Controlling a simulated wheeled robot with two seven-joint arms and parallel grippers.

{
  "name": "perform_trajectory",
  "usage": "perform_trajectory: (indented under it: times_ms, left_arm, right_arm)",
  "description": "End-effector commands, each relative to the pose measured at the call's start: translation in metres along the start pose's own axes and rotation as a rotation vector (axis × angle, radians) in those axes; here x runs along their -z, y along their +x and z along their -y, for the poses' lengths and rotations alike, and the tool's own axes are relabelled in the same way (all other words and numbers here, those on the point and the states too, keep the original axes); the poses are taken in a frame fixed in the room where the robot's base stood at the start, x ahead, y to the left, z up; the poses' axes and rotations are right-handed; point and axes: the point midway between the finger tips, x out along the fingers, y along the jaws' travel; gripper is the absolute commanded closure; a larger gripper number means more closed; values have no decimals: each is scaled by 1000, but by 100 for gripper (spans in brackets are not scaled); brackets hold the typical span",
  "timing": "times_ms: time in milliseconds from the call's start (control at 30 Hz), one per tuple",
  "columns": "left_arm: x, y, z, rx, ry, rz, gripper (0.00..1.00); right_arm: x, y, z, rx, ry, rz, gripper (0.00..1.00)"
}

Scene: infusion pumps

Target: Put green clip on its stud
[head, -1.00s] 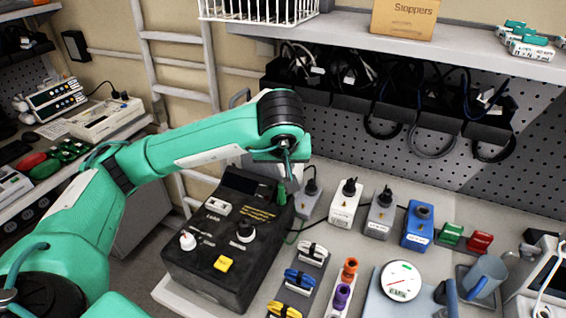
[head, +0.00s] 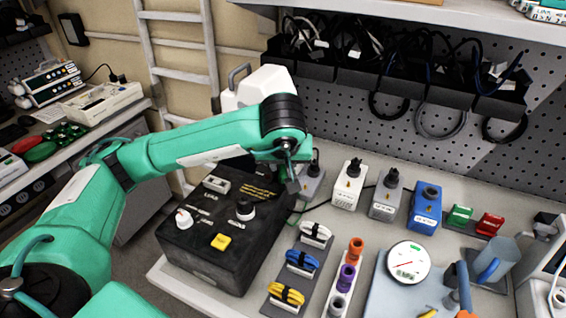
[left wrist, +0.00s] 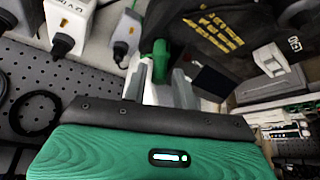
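My left gripper (head: 293,184) is over the back right corner of the black control box, near a small grey box (head: 313,180). In the left wrist view, the green clip (left wrist: 159,58) sits between the two grey fingertips (left wrist: 160,78), which look closed on it. A green cord (head: 302,209) lies near the box's right side. Small brass-coloured points show on the white box (head: 347,190) and the grey box; I cannot tell which is the clip's stud. My right gripper is out of view.
The black control box (head: 215,245) stands beneath my left forearm. A grey box (head: 386,198) and a blue box (head: 425,212) stand to the right. Coiled leads (head: 302,262), a round gauge (head: 408,262) and a pegboard (head: 350,135) are around them.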

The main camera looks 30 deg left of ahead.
Motion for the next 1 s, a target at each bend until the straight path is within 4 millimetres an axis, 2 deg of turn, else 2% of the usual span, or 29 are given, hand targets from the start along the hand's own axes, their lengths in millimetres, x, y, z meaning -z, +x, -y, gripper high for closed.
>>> perform_trajectory:
  times_ms: [33, 133, 167, 467, 1000]
  left_arm:
    - [0, 0, 0, 0, 0, 0, 78]
    - [0, 0, 0, 0, 0, 0, 97]
    - [0, 0, 0, 0, 0, 0, 100]
    - [3, -6, 0, -1, 0, 0, 100]
    - [19, -34, 0, 0, 0, -1, 100]
  right_arm:
    - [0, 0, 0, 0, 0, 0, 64]
    - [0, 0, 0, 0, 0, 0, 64]
    - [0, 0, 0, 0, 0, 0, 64]
    - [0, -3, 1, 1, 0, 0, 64]
    - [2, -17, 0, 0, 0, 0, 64]
